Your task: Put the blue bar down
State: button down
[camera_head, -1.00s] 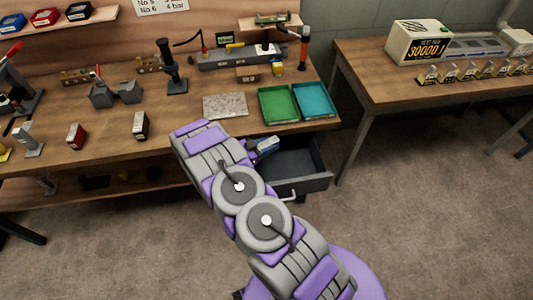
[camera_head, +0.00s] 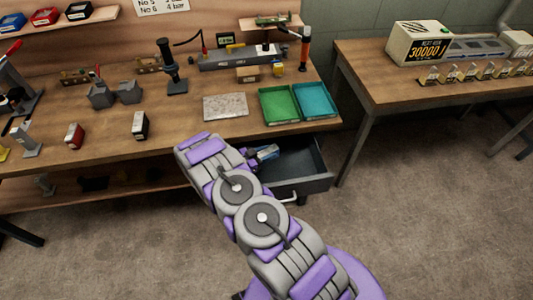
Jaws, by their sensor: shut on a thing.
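The blue bar (camera_head: 268,152) shows only in part, as a small blue and pale piece at the left side of the open drawer (camera_head: 312,182). My gripper (camera_head: 257,155) is mostly hidden behind my purple and grey arm. It is shut on the blue bar. The bar is at or just above the drawer's opening; I cannot tell whether it touches the drawer floor. The visible part of the drawer's dark inside looks empty.
The workbench top (camera_head: 180,118) is above the drawer. On it stand a green tray (camera_head: 278,105), a teal tray (camera_head: 314,100), a grey plate (camera_head: 225,107) and a black box (camera_head: 140,125). A second table (camera_head: 400,85) is at the right.

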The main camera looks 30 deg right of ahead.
jog(key=shift+f, duration=0.55)
jog(key=c, duration=0.7)
grip_release()
jog(key=shift+r, duration=0.7)
jog(key=p+v, duration=0.1)
jog(key=v, duration=0.6)
jog(key=shift+a, duration=0.3)
